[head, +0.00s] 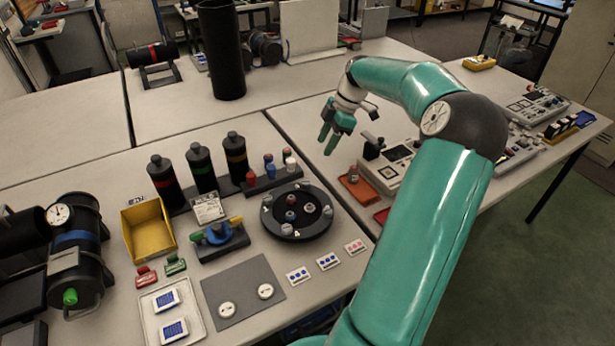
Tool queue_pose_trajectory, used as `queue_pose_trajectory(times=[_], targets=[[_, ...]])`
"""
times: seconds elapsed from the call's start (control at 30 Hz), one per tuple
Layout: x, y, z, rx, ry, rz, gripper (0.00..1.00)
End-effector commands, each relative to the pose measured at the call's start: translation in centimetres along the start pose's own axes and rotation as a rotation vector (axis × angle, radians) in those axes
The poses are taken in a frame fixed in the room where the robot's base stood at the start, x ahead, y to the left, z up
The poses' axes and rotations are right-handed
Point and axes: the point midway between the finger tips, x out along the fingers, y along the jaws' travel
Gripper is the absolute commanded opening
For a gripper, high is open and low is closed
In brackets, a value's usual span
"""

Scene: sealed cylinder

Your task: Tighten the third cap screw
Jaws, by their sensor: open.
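A round black disc (266,222) lies on the near table. It carries several small grey screw-like pieces, among them one at the front (287,229) and one at the right (327,211). I cannot tell which piece is the third cap screw, or how far any is turned in. My teal gripper (328,140) is open and empty. It hangs above the table, behind and to the right of the disc, touching none of the pieces.
A dark rack (262,187) with coloured pegs stands just behind the disc, with several black bottles (201,168) to its left. An orange tray (357,190) and a grey device (392,170) lie to the right. A yellow bin (147,230) stands further left.

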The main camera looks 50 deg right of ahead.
Motion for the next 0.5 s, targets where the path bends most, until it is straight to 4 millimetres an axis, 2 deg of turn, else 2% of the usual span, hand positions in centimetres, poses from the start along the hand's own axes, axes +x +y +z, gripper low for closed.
queue_pose_trajectory(times=[0.17,0.5], targets=[[1.9,-0.1,-0.1,-0.002,0.001,-0.004,0.47],[8.6,-0.1,-0.2,-0.001,0.001,-0.004,0.47]])
